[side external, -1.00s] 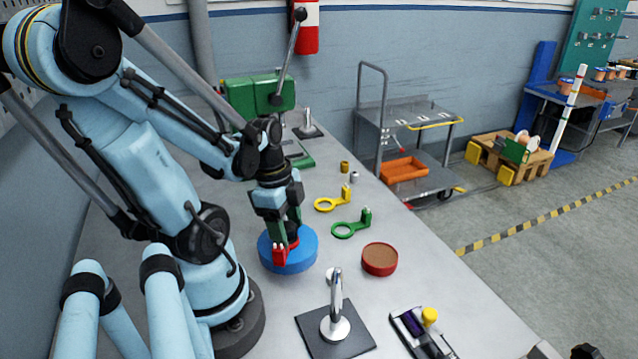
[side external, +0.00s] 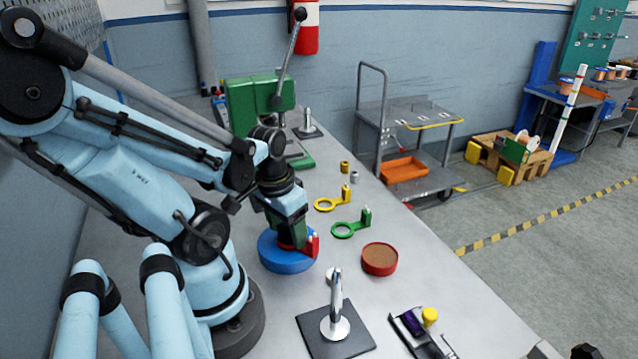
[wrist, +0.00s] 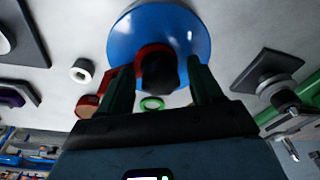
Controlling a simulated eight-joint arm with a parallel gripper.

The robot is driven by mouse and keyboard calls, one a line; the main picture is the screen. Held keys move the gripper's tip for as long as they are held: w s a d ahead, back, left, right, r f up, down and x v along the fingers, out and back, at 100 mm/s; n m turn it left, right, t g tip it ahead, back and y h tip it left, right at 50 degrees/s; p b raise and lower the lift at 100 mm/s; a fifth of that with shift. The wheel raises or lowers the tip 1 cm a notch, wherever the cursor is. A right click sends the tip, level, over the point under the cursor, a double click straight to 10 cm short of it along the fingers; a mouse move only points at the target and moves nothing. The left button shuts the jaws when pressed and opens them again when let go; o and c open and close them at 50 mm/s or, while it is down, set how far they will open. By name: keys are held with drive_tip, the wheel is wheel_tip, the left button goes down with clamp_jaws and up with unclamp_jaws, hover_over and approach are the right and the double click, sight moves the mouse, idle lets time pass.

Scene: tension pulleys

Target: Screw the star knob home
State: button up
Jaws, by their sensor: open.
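A blue round base (side external: 285,252) stands on the bench below my gripper (side external: 289,232). A red piece (side external: 313,245) with a small upright end lies on its top and points right in the side view. In the wrist view, the red piece (wrist: 148,52) curves around a dark knob (wrist: 160,73) on the blue base (wrist: 190,30). My open gripper (wrist: 163,80) has one green finger on each side of the knob. I cannot tell whether the fingers touch it. The knob is hidden behind the fingers in the side view, and its star shape is not clear.
A red tin with a brown top (side external: 380,259), a green ring bracket (side external: 350,226) and a yellow ring bracket (side external: 332,202) lie to the right. A chrome-posted stand (side external: 335,325) is in front. A green machine (side external: 262,105) stands behind. Bare bench lies between them.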

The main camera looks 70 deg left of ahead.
drive_tip(key=n, duration=0.6)
drive_tip(key=shift+n+g+y, duration=0.3)
drive_tip(key=shift+n+y, duration=0.1)
clamp_jaws()
drive_tip(key=m, duration=0.4)
drive_tip(key=shift+s, duration=0.1)
drive_tip(key=m+h, duration=0.1)
drive_tip(key=m, duration=0.7)
drive_tip(key=shift+h, duration=0.3)
drive_tip(key=m, duration=0.3)
drive_tip(key=shift+m, duration=0.3)
unclamp_jaws()
drive_tip(key=shift+f, duration=0.1)
drive_tip(key=shift+t+h, duration=0.3)
drive_tip(key=shift+t, duration=0.1)
